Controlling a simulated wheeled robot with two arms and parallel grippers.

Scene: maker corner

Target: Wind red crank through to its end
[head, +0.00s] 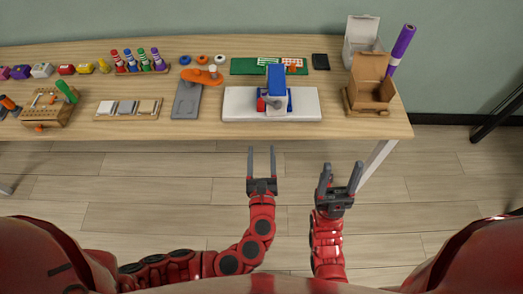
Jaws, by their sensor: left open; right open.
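An orange-red crank arm (201,76) with a small pale knob lies across the top of a grey base plate (186,101) on the table, left of centre. A blue and white device (276,82) on a white slab (240,104) has a small red part (261,104) on its left side. I cannot tell for sure which of these is the red crank. My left gripper (262,152) is open and empty in front of the table edge, below the white slab. My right gripper (342,168) is open and empty, further right and also off the table.
The wooden table (205,134) has a free front strip. An open cardboard box (371,88), a white box (360,36) and a purple roll (401,48) stand at the right. A wooden tray (128,109), colored bottles (140,60) and a wooden box with green handle (48,106) are left.

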